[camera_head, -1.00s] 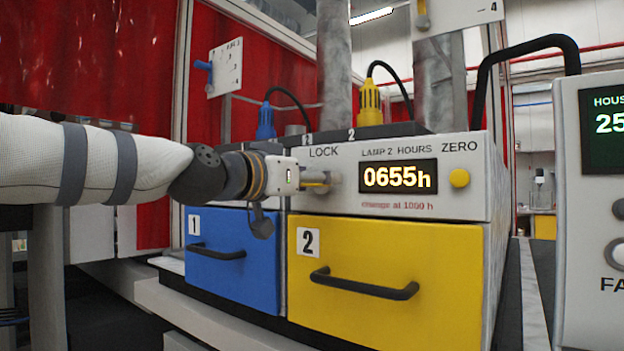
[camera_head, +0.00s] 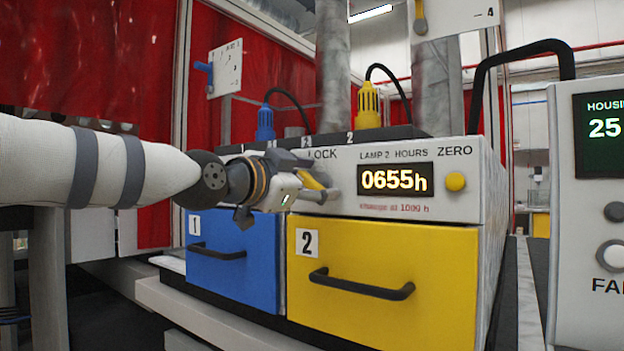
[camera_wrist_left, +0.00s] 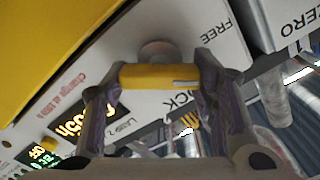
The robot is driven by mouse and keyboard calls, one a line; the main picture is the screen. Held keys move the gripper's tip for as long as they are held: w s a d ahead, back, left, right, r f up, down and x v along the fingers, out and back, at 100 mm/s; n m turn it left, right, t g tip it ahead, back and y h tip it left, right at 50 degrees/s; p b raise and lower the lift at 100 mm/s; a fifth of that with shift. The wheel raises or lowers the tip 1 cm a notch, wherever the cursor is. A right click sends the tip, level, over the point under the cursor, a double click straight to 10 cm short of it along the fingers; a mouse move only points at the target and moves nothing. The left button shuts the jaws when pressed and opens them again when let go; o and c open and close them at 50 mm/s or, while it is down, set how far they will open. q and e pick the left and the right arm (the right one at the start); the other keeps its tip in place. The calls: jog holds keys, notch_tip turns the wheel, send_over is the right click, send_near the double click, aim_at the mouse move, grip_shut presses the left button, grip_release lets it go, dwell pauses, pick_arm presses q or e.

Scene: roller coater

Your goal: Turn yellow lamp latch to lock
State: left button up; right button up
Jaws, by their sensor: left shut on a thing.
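The yellow lamp latch (camera_head: 313,183) sits on the grey front panel (camera_head: 400,204), left of the lamp hours display. My left gripper (camera_head: 318,188) is shut on it and partly hides it in the head view. In the left wrist view, the yellow latch bar (camera_wrist_left: 150,77) lies crosswise between the two fingers of my left gripper (camera_wrist_left: 160,84). A round grey hub (camera_wrist_left: 158,49) shows behind the bar. The word LOCK is partly hidden by a finger, and FREE shows at the upper right there. My right gripper is not in view.
The display (camera_head: 395,180) reads 0655h, with a yellow ZERO button (camera_head: 455,182) beside it. Below are a blue drawer (camera_head: 232,270) and a yellow drawer (camera_head: 390,265), both with black handles. A grey control box (camera_head: 585,220) stands at the right.

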pick_arm(q)
jog(key=m, duration=0.5)
jog(key=shift+s+d+m+p, duration=0.1)
jog(key=shift+m+p, duration=0.2)
jog(key=m, duration=0.4)
jog(key=shift+f+m, duration=0.25)
jog(key=shift+m, duration=0.05)
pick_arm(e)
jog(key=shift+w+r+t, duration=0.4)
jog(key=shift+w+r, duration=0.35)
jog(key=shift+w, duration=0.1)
pick_arm(q)
jog(key=shift+m, duration=0.3)
jog(key=o, duration=1.2)
jog(key=shift+c, duration=0.2)
jog(key=v, duration=1.2)
